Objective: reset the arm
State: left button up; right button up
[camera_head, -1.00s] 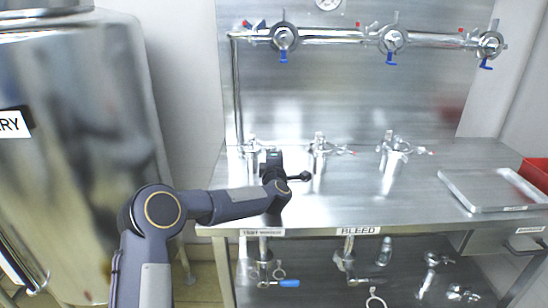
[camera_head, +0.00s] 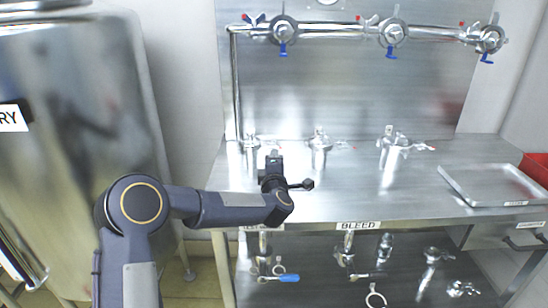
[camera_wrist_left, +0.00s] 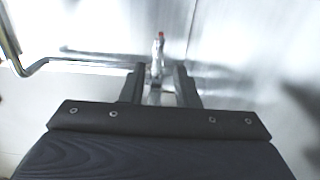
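My left arm (camera_head: 235,207) comes in from the left, dark grey and bent at the elbow, with its forearm level in front of the steel bench. My left gripper (camera_head: 272,162) is over the front left part of the bench top. In the left wrist view its two dark fingers (camera_wrist_left: 160,85) stand apart with a gap between them, and I see nothing clamped. A metal fitting with a red tip (camera_wrist_left: 158,50) shows beyond the gap. My right gripper is not in view.
The steel bench (camera_head: 400,195) carries several metal fittings and a tray (camera_head: 492,186) at right. A pipe with blue-handled valves (camera_head: 340,34) runs along the back panel. A large steel vessel (camera_head: 75,120) stands at left.

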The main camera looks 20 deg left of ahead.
pick_arm(q)
jog(key=shift+v, duration=0.85)
